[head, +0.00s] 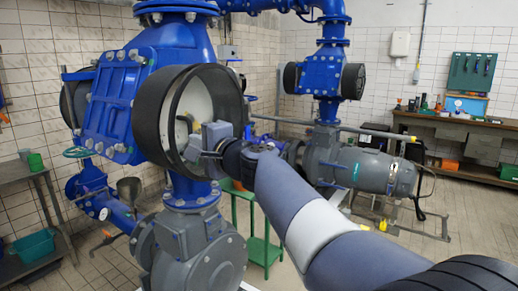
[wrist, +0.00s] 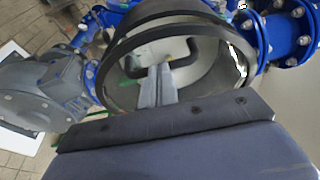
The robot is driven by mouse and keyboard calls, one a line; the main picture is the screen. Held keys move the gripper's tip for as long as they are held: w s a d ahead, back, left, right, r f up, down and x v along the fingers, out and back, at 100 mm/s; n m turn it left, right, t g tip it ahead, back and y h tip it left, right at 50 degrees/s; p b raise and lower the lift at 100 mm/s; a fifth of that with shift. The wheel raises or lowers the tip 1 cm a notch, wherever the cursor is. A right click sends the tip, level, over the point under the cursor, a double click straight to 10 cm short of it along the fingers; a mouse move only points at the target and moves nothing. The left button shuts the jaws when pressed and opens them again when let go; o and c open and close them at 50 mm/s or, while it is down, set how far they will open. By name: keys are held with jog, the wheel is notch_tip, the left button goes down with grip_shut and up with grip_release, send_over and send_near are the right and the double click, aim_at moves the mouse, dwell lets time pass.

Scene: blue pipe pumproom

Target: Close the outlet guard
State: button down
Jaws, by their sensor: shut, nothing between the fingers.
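A round black housing (head: 160,105) with a pale inside sits on the big blue pipe body in the head view. Its open mouth faces my arm. It likely is the outlet guard, but I cannot tell for sure. In the wrist view its black rim (wrist: 165,32) arches above a pale face with a dark bent handle (wrist: 190,55). My gripper (wrist: 157,72) is shut and empty, its grey fingers pointing into the mouth near the handle. I cannot tell whether they touch it. In the head view my gripper (head: 188,150) is at the mouth's lower part, partly hiding the inside.
A grey pump casing (head: 195,250) stands below the housing. A green stool (head: 258,235) is behind my arm. A second blue pipe with a grey motor (head: 365,168) stands to the right. A workbench (head: 455,130) lines the right wall, and a small table (head: 25,172) stands left.

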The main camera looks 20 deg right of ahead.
aim_at(177, 136)
jog(key=w+a, duration=0.2)
jog(key=a, duration=0.1)
jog(key=shift+w+a, duration=0.1)
jog(key=shift+r, duration=0.1)
jog(key=shift+r, duration=0.1)
dwell(0.3)
